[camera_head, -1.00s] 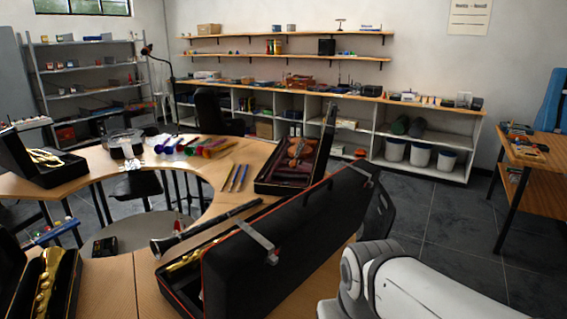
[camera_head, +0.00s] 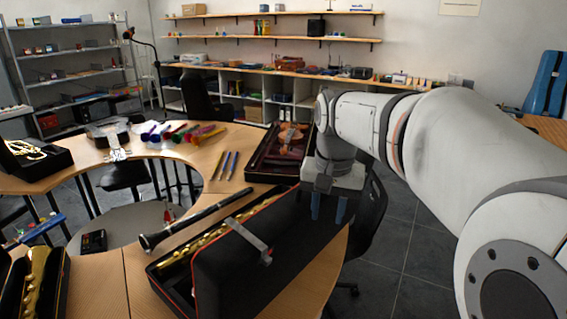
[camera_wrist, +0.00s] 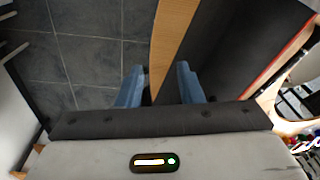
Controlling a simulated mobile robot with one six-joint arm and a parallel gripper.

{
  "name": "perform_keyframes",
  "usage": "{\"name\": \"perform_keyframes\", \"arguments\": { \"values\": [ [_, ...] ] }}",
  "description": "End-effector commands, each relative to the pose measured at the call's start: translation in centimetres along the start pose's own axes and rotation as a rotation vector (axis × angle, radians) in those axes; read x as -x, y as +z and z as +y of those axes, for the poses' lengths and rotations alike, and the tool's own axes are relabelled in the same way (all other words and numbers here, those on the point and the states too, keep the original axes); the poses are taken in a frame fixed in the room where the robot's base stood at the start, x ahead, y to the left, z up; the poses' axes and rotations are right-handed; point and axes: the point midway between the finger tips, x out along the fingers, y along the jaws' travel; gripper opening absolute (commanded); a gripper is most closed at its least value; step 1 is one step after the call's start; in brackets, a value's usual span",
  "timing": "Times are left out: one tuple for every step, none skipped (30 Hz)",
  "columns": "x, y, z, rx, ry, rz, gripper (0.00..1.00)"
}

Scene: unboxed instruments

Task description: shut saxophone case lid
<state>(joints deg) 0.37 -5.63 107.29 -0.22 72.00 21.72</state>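The black saxophone case (camera_head: 160,285) with red trim lies on the curved wooden table, with a gold saxophone (camera_head: 208,247) partly visible inside. Its lid (camera_head: 245,275) is open and stands up along the right side, hiding part of the interior. My gripper (camera_head: 328,208) is at the far right end of the lid, blue fingers pointing down. In the wrist view the fingers (camera_wrist: 160,85) are apart with nothing held between them. The black lid (camera_wrist: 225,50) with a red edge is right of the fingers there. I cannot tell whether the gripper touches it.
A black clarinet (camera_head: 200,218) lies on the table left of the case. An open violin case (camera_head: 262,165) is behind it. A dark chair (camera_head: 372,215) stands close right of the table. Tiled floor (camera_head: 420,235) is open further right.

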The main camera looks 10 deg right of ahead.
Motion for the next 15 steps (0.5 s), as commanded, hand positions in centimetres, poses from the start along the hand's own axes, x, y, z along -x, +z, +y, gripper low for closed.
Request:
{"name": "perform_keyframes", "arguments": {
  "values": [
    [1.5, -2.5, -1.0, -0.053, 0.007, -0.015, 0.33],
    [2.3, -3.7, -1.5, -0.086, 0.011, -0.023, 0.33],
    [3.2, -5.2, -2.2, -0.129, 0.017, -0.035, 0.33],
    [3.8, -6.2, -2.6, -0.162, 0.022, -0.042, 0.33],
    [4.3, -7.2, -3.0, -0.192, 0.027, -0.049, 0.33],
    [5.0, -8.4, -3.5, -0.232, 0.033, -0.059, 0.33],
    [5.4, -9.2, -3.9, -0.259, 0.038, -0.065, 0.33],
    [5.8, -10.0, -4.2, -0.284, 0.042, -0.070, 0.33],
    [6.2, -10.8, -4.6, -0.315, 0.048, -0.077, 0.33],
    [6.4, -11.4, -4.8, -0.335, 0.052, -0.081, 0.33],
    [6.6, -11.8, -5.0, -0.354, 0.056, -0.085, 0.33],
    [6.9, -12.4, -5.2, -0.374, 0.059, -0.088, 0.33],
    [7.0, -12.7, -5.4, -0.387, 0.062, -0.092, 0.33],
    [7.2, -12.9, -5.5, -0.398, 0.064, -0.093, 0.33],
    [7.2, -13.2, -5.6, -0.410, 0.066, -0.095, 0.33]
  ]
}}
